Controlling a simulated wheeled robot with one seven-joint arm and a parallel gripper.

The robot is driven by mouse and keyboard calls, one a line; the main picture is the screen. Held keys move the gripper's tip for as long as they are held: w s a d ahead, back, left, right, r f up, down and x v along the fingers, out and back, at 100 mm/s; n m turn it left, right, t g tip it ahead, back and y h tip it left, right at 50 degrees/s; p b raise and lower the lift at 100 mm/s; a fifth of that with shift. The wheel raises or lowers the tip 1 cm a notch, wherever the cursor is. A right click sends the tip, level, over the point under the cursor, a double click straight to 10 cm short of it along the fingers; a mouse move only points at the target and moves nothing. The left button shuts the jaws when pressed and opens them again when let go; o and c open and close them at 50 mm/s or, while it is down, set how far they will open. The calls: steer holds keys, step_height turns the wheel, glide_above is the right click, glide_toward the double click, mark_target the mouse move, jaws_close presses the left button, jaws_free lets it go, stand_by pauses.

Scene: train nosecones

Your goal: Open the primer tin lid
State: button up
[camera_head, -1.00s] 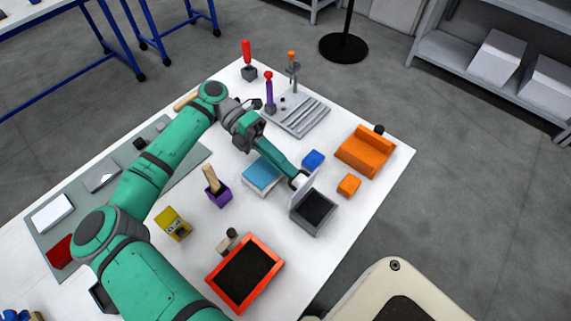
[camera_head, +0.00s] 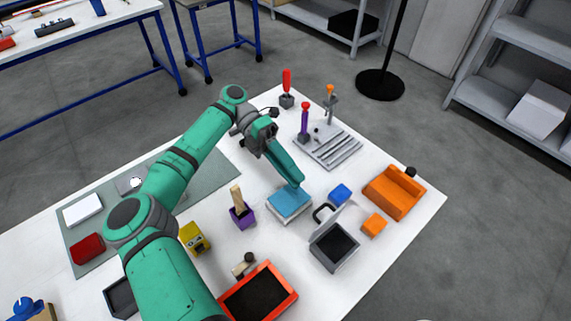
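The primer tin appears to be the grey box (camera_head: 346,254) with a dark inside, on the white table right of centre. Its pale grey lid (camera_head: 325,229) stands raised at the far left edge, so the inside shows. A dark curved handle (camera_head: 323,213) sticks out from the lid. My gripper (camera_head: 297,184) is left of and beyond the handle, apart from it, above or at the far edge of a blue-topped block (camera_head: 289,202). Its fingers are too small to tell open from shut.
An orange-rimmed tray (camera_head: 290,290) is in front. A purple holder (camera_head: 242,216) stands left; a slotted grey rack (camera_head: 330,148) stands behind.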

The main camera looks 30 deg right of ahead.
steer(key=shift+v, duration=1.65)
